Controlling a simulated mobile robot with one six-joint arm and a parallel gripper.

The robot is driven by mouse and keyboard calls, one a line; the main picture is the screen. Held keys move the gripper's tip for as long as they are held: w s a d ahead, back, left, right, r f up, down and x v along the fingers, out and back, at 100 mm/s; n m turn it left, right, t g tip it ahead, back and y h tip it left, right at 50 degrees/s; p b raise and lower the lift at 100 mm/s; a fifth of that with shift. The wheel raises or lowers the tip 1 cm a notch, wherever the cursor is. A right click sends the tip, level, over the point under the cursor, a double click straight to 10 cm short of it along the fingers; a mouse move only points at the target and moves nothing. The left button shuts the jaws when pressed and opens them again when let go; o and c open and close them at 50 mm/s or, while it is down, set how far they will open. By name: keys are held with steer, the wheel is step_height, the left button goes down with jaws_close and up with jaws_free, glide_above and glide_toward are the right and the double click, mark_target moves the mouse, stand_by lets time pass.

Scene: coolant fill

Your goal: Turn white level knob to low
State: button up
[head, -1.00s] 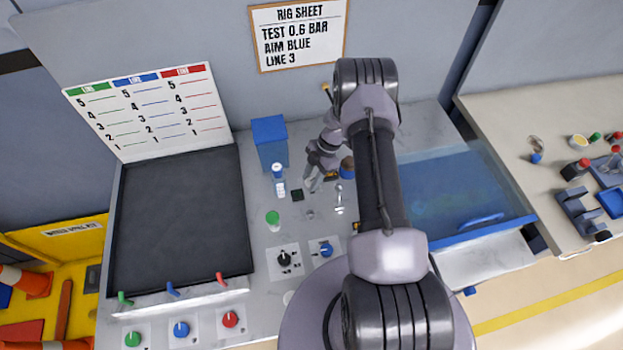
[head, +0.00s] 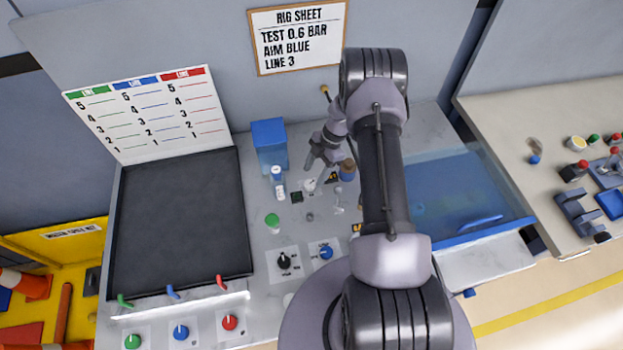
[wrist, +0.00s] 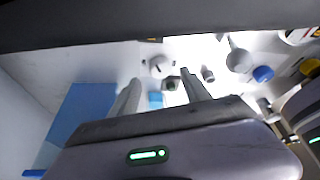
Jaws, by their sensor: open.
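The white knob (head: 310,185) is on the grey bench top, in front of my arm's end. It also shows in the wrist view as a small white disc with a dark mark (wrist: 158,67), beyond my fingertips. Its setting and any label are too small to read. My gripper (head: 314,163) is open and empty. In the wrist view its two fingers are spread apart (wrist: 160,88), with the knob past the gap between them and no visible contact.
Black (head: 283,261) and blue (head: 326,252) knobs sit nearer the front. A blue water tank (head: 455,195) is right of my arm.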

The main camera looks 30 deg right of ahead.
steer(key=v, duration=1.3)
steer(key=shift+p, duration=0.45)
